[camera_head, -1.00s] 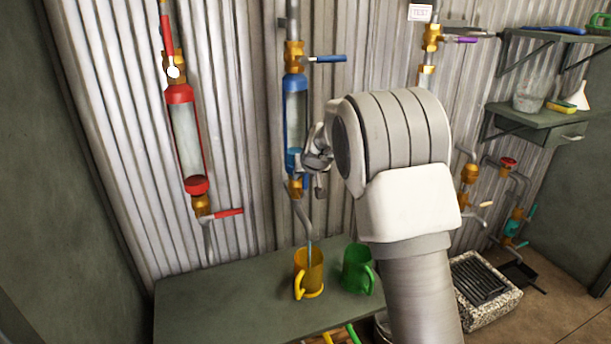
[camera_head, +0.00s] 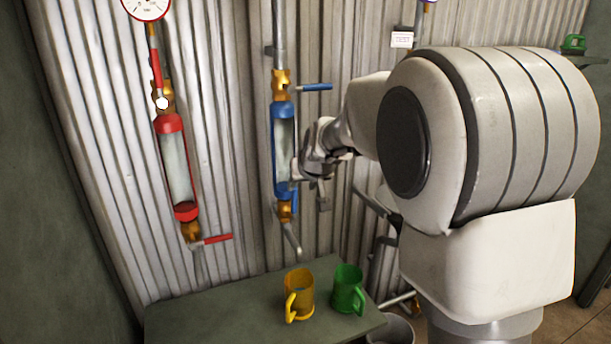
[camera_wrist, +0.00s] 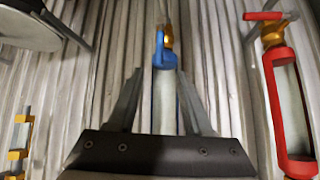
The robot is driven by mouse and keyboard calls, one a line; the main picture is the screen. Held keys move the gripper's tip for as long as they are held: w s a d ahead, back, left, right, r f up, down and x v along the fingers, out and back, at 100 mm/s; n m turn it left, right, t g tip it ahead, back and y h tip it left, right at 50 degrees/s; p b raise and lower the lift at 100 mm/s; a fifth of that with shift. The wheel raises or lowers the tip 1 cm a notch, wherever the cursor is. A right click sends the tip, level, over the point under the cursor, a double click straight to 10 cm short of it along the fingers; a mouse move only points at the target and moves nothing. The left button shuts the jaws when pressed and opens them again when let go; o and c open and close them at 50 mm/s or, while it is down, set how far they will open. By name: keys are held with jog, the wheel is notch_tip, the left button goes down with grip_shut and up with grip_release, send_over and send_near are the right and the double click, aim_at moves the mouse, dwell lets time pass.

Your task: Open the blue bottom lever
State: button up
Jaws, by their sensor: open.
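The blue-framed sight glass (camera_head: 284,145) hangs on the corrugated wall, with a brass valve below it. The blue bottom lever (camera_head: 294,199) looks upright, along the pipe beside this valve. In the wrist view, which is upside down, the lever (camera_wrist: 159,47) also lies along the pipe. My gripper (camera_head: 308,180) is just right of the lower glass, and its wrist partly covers that area. In the wrist view, the open fingers (camera_wrist: 160,75) stand either side of the glass in the picture, with nothing held.
A yellow mug (camera_head: 300,293) and a green mug (camera_head: 347,290) stand on the bench (camera_head: 225,305) below. A red sight glass (camera_head: 176,165) with its red bottom lever (camera_head: 217,238) is to the left. The blue top lever (camera_head: 316,87) points right. My arm blocks the right side.

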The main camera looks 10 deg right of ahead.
jog(key=shift+v, duration=1.7)
jog(key=s+d+g+h, duration=0.1)
jog(key=s+d+g, duration=0.1)
jog(key=s, duration=1.6)
jog(key=s+d+g, duration=0.1)
jog(key=s+d, duration=0.2)
jog(key=s, duration=1.4)
notch_tip(320, 180, up, 14)
jog(key=p, duration=1.5)
jog(key=shift+w+m, duration=0.2)
jog(key=shift+m, duration=0.1)
jog(key=shift+w+a, duration=0.15)
jog(key=shift+a, duration=0.1)
